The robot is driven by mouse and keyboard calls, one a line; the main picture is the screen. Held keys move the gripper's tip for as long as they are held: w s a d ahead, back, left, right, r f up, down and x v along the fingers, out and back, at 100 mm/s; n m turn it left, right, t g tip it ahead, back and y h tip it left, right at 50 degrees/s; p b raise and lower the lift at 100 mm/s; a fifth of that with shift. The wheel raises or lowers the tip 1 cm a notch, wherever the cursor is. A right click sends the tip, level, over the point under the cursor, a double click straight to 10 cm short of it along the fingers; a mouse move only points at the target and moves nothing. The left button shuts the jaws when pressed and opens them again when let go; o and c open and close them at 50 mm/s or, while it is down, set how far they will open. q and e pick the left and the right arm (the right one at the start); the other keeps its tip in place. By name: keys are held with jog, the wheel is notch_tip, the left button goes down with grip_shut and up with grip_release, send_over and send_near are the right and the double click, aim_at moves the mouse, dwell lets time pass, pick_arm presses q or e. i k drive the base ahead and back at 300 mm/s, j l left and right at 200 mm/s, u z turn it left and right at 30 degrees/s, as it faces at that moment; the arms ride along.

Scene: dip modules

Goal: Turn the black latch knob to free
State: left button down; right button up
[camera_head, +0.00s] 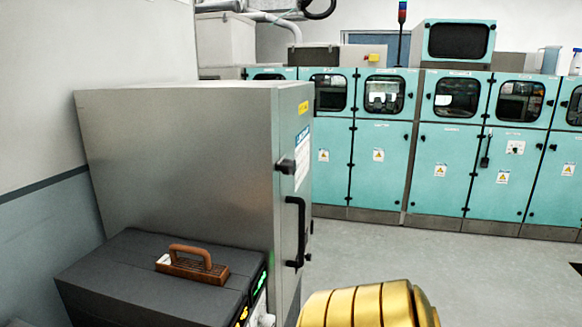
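The black latch knob (286,166) sticks out from the front door of a tall grey metal cabinet (190,160), near the door's left edge. It sits above and left of a long black vertical handle (299,232). I see the door at a steep angle, so I cannot tell how far the knob is turned. The door looks shut. Neither of my grippers is in view, and nothing in view touches the knob.
A dark grey box (150,280) stands against the cabinet's left side, with a wooden-handled brown tool (192,264) on top. Teal machine cabinets (450,170) line the back. Grey floor (400,245) is clear between them and the grey cabinet.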

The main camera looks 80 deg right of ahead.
aim_at(287, 166)
jog(key=z, duration=2.15)
